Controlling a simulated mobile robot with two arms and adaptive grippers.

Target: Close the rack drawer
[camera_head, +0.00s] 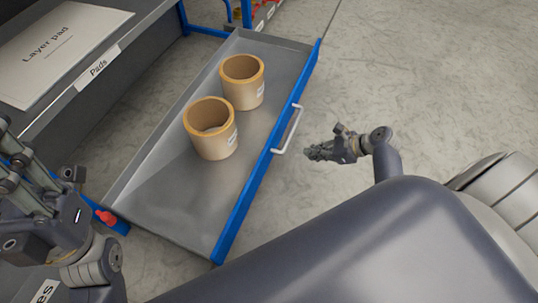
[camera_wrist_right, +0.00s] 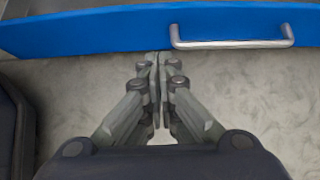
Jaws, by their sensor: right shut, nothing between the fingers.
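The rack drawer (camera_head: 165,190) is pulled out, a grey tray with a blue front edge and a pale handle (camera_head: 289,130). Two tan cylindrical rolls stand upright in it, one nearer (camera_head: 211,140) and one farther (camera_head: 243,93). My right gripper (camera_head: 312,152) is shut and empty, just outside the blue front near the handle. In the right wrist view the shut fingers (camera_wrist_right: 155,62) point at the blue front (camera_wrist_right: 100,28), left of the handle (camera_wrist_right: 232,43); I cannot tell if they touch. My left gripper (camera_head: 45,205) is at the left edge, its fingers partly cut off.
A grey rack shelf with a layer pad (camera_head: 60,48) and a "Pads" label (camera_head: 98,68) stands at the left above the drawer. A red knob (camera_head: 107,217) is on the blue rack frame. The concrete floor at the right (camera_head: 430,70) is clear.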

